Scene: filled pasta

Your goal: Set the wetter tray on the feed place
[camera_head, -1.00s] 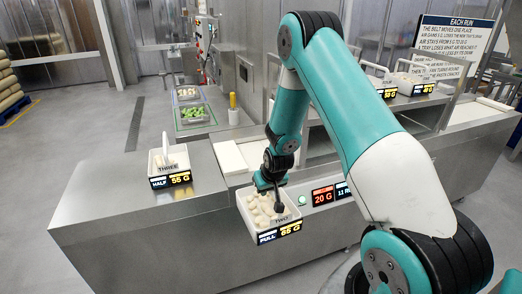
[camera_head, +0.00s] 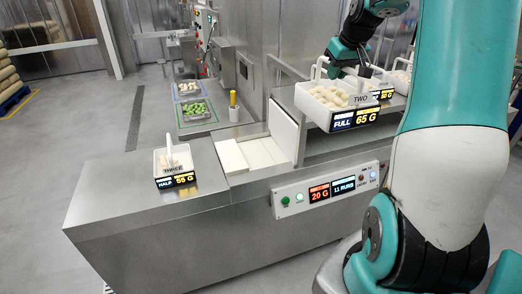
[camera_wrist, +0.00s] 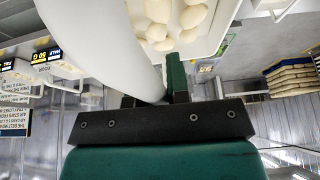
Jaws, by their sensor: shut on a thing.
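Tray TWO (camera_head: 318,101) is white, filled with pale pasta, and labelled FULL and 65 G. My gripper (camera_head: 350,68) is shut on its handle and holds it high at the right, above the bench level. In the wrist view, tray TWO (camera_wrist: 212,42) shows at the top with pasta in it, and my gripper (camera_wrist: 170,85) is at its large white handle. Tray THREE (camera_head: 160,168), labelled HALF and 55 G, stands upright on the left end of the steel bench (camera_head: 110,190). White belt slabs (camera_head: 232,157) lie between that end and an upright white panel (camera_head: 283,132).
Another tray (camera_head: 398,80) stands behind tray TWO, partly hidden by my arm. A control panel (camera_head: 325,190) on the bench front reads 20 G and 11 RUNS. Bins (camera_head: 195,112) with pale and green contents stand behind. The steel around tray THREE is clear.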

